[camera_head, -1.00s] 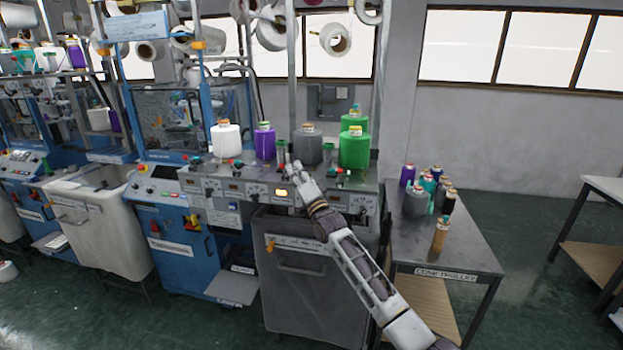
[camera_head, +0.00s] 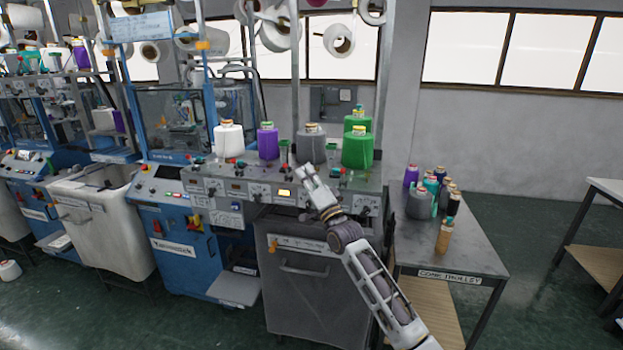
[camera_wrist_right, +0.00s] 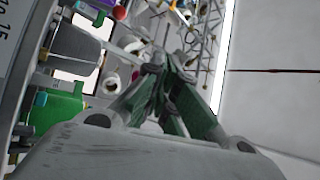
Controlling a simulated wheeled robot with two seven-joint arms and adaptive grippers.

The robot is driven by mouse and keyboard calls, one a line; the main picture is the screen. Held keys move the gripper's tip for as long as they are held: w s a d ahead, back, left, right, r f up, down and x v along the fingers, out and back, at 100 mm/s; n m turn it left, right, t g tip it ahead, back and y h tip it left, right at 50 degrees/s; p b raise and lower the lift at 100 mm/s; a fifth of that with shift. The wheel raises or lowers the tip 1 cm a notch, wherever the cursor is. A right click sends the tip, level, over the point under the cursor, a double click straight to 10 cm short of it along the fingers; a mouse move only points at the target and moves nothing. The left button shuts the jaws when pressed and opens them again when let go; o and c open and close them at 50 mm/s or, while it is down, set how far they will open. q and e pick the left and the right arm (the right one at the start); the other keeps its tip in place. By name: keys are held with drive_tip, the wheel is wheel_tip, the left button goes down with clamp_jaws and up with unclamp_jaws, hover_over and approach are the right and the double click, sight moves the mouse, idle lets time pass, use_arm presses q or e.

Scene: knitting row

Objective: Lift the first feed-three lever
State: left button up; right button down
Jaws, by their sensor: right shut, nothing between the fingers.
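My right gripper (camera_head: 304,170) is shut and empty. It is in front of the feed panel (camera_head: 240,189), just right of a lit yellow display (camera_head: 284,193) and below the grey cone (camera_head: 311,143). Small dark levers and knobs line the panel; one lever (camera_head: 258,197) shows left of the display. The gripper and wrist cover part of the panel under the grey cone, so I cannot tell which lever is the first feed-three one. In the right wrist view the fingers (camera_wrist_right: 156,75) are together, with the grey cone (camera_wrist_right: 76,50) at left. My left gripper is not in view.
White (camera_head: 228,139), purple (camera_head: 268,142) and green (camera_head: 357,150) cones stand on the shelf above the panel. A grey bin (camera_head: 300,300) is below it. The cone trolley (camera_head: 470,255) with several cones stands at the right.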

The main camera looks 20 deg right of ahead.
drive_tip(key=shift+s+d+r, duration=0.1)
drive_tip(key=shift+s+r, duration=0.05)
drive_tip(key=shift+s, duration=0.75)
drive_tip(key=shift+s+d+r, duration=0.1)
drive_tip(key=shift+s+r, duration=0.05)
drive_tip(key=shift+s, duration=0.75)
